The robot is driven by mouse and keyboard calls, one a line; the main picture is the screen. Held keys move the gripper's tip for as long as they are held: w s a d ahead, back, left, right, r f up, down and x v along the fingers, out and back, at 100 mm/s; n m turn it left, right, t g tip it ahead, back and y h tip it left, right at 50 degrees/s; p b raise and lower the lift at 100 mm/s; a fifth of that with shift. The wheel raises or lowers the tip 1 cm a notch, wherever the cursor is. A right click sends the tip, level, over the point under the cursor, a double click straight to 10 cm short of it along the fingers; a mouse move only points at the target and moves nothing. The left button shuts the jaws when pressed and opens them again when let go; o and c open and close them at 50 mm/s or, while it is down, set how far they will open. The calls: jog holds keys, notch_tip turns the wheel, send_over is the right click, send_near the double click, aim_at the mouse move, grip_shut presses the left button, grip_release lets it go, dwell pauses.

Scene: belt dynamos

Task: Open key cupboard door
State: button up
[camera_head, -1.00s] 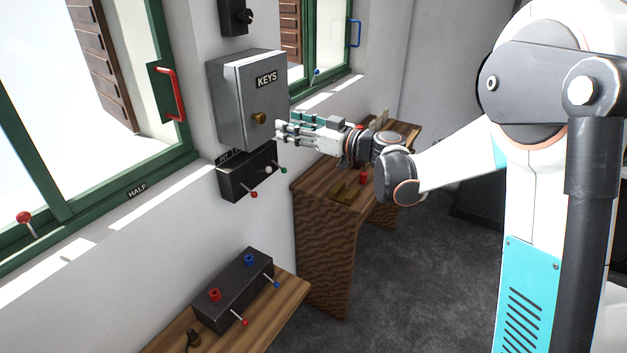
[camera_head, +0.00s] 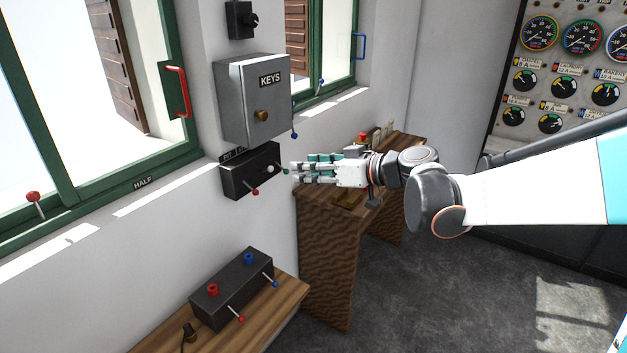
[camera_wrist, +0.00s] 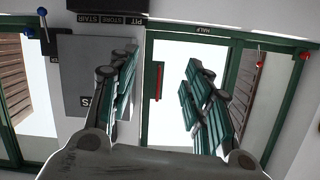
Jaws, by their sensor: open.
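The grey metal key cupboard (camera_head: 240,95) hangs on the wall between the two windows. Its door (camera_head: 268,98) bears a KEYS label and looks shut. A brass knob (camera_head: 261,115) sits on the door's lower part. My gripper (camera_head: 298,170) is open and empty, lower than the knob and to its right, beside the black switch box, apart from the cupboard. In the wrist view the cupboard (camera_wrist: 82,85) appears upside down at the left, partly behind one finger of my gripper (camera_wrist: 165,95); the knob cannot be made out there.
A black switch box (camera_head: 240,178) with small levers is just left of my fingertips. A wooden desk (camera_head: 325,235) stands below my gripper. Another lever box (camera_head: 222,298) sits on a wooden shelf at the front. A red window handle (camera_head: 178,92) is left of the cupboard.

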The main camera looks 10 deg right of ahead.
jog(key=shift+s+f, duration=0.15)
jog(key=shift+s, duration=0.2)
